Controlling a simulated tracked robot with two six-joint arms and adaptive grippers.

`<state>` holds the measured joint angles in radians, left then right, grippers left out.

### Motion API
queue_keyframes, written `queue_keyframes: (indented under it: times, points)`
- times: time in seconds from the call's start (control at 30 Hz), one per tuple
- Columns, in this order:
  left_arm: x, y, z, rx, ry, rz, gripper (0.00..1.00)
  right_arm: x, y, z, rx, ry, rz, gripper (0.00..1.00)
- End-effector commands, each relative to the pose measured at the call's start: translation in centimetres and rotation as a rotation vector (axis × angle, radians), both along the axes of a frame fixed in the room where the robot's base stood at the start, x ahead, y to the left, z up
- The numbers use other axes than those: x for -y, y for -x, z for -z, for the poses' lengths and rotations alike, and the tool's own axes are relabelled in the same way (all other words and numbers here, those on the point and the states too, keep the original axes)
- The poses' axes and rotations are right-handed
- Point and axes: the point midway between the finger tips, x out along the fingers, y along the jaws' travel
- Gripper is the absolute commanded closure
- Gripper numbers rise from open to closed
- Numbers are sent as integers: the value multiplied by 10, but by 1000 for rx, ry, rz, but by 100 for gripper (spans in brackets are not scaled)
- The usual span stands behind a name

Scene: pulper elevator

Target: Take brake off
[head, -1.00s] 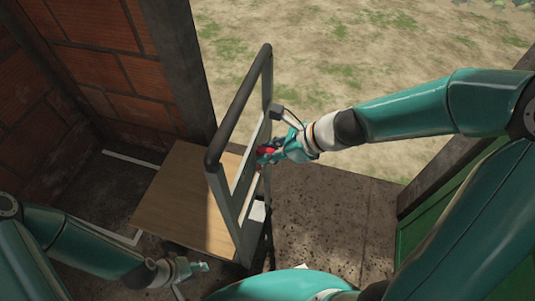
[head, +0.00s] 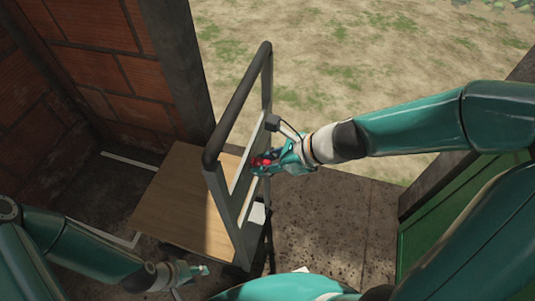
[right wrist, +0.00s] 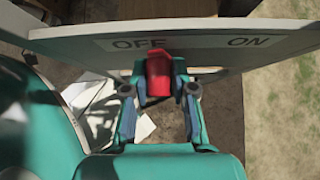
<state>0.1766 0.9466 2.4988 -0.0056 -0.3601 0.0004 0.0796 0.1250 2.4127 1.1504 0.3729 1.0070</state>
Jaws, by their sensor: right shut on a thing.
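A red brake lever (head: 258,161) sits on the panel of a cart's upright handle frame (head: 222,180). In the right wrist view the red lever (right wrist: 158,75) stands between my fingers, below the panel (right wrist: 200,43) marked OFF and ON. It lies nearer to the OFF label (right wrist: 138,43) than to the ON label (right wrist: 249,41). My right gripper (head: 270,163) is shut on the lever; its fingers also show in the right wrist view (right wrist: 160,90). My left gripper (head: 200,270) is low at the left, away from the cart handle; its jaw state is unclear.
The cart's wooden deck (head: 185,205) lies left of the handle, near a brick wall (head: 90,60) and a dark post (head: 178,70). A green panel (head: 440,215) stands at the right. Open grassy ground (head: 350,60) lies beyond.

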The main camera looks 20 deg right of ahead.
Motion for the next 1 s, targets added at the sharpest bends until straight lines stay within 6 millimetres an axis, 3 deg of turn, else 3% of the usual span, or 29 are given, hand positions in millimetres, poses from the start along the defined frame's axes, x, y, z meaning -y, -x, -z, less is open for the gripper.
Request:
queue_keyframes:
  times: [0.6, 0.87, 0.9, 1.0]
  points:
    - [0, 0, 21, 0, 0, 0, 60, -14, 18, 14, 1, 0, -1, 81]
    - [0, 0, 21, 0, 0, 0, 60, -16, 22, 15, -6, -1, -6, 81]
    - [0, 0, 21, 0, 0, 0, 60, -16, 22, 16, -7, -1, -6, 66]
    - [0, 0, 21, 0, 0, 0, 60, -16, 22, 15, -6, -1, -6, 50]
